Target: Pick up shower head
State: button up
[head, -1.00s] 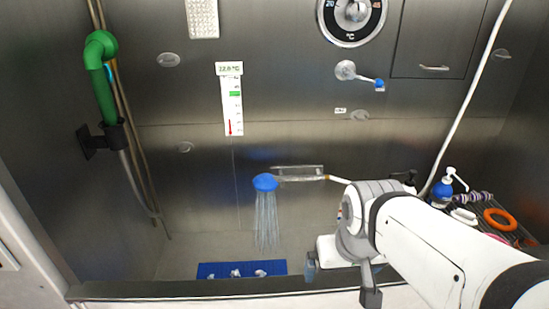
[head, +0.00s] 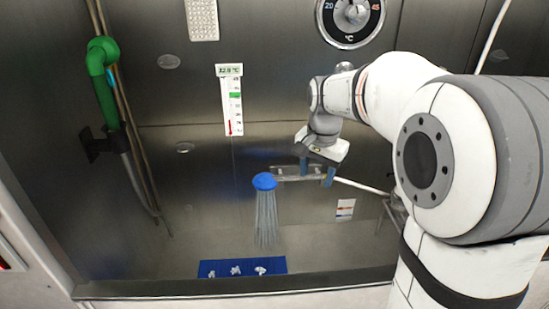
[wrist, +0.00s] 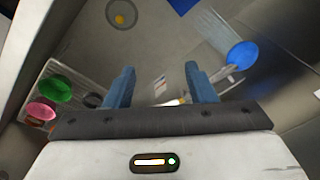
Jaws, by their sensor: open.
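The shower head (head: 264,181) is blue and round, with a metal-and-white handle reaching right, and it sprays water down in front of the steel back wall. It also shows in the wrist view (wrist: 242,54), at upper right. My gripper (head: 317,173) points down over the handle, to the right of the blue head, with its two blue fingers apart. In the wrist view my gripper (wrist: 160,82) is open, and a pale piece of the handle shows low between the fingers. The right finger hides part of it. I cannot tell whether either finger touches the handle.
A blue mat (head: 220,268) lies on the tub floor, behind the front rim (head: 230,288). A green dryer nozzle (head: 102,65) hangs on the left wall. A rack with green and pink items (wrist: 55,89) shows left in the wrist view. My arm covers the right side.

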jog(key=w+f+m+p, duration=0.25)
jog(key=w+m, duration=0.25)
jog(key=w, duration=0.9)
jog(key=m+g, duration=0.2)
jog(key=m, duration=0.3)
send_over(295, 175)
jog(key=f, duration=0.8)
jog(key=shift+s+a+p, duration=0.2)
jog(key=shift+p, duration=0.2)
jog(key=shift+w+f, duration=0.35)
jog(key=shift+f, duration=0.2)
jog(key=f, duration=0.2)
jog(key=f+p, duration=0.1)
jog(key=f, duration=0.2)
jog(key=f+p, duration=0.1)
jog(key=f, duration=0.1)
jog(key=shift+d+f, duration=0.25)
jog(key=shift+f, duration=0.1)
jog(key=shift+s, duration=0.1)
jog(key=shift+c, duration=0.2)
jog(key=shift+r, duration=0.1)
grip_shut()
